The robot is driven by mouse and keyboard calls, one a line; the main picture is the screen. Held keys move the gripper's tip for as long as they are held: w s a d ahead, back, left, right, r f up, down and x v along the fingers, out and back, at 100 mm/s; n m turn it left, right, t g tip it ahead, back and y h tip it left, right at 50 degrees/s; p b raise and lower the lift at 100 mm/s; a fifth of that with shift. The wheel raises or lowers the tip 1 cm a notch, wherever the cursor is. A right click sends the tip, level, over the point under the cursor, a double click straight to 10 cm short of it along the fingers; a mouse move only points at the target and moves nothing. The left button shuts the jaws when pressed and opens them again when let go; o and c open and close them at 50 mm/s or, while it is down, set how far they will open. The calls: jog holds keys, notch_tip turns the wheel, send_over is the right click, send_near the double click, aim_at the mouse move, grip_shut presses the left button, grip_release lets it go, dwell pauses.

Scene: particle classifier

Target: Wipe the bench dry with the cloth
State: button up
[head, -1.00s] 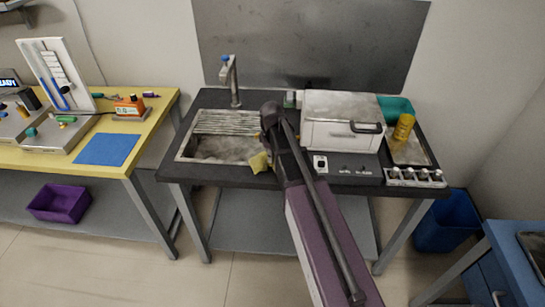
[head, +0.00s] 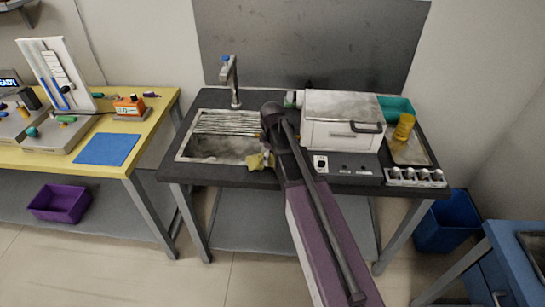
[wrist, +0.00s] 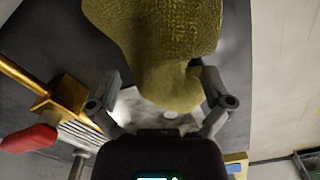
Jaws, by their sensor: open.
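The yellow cloth (head: 255,161) shows at the front right edge of the sink on the dark bench (head: 225,178), partly hidden by my arm. In the wrist view the cloth (wrist: 160,45) looks olive and crumpled, and its lower end hangs between my fingers. My gripper (wrist: 160,104) is open, with one finger on each side of the cloth. The right finger is very close to it; I cannot tell if it touches. In the head view my arm hides most of the gripper. No wet patch is clear on the bench.
The sink (head: 215,149) with a tap (head: 233,82) lies left of my arm. A white box oven (head: 340,119) stands close on the right. A tray with a yellow jar (head: 404,127) is farther right. The wrist view shows a red handle (wrist: 28,139) and a brass fitting (wrist: 68,95).

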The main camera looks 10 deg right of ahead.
aim_at(272, 165)
jog(key=shift+f+b, duration=1.65)
jog(key=shift+f, duration=0.05)
jog(key=shift+s+r, duration=0.1)
jog(key=shift+r, duration=0.1)
jog(key=c, duration=0.8)
jog(key=shift+d+r, duration=0.1)
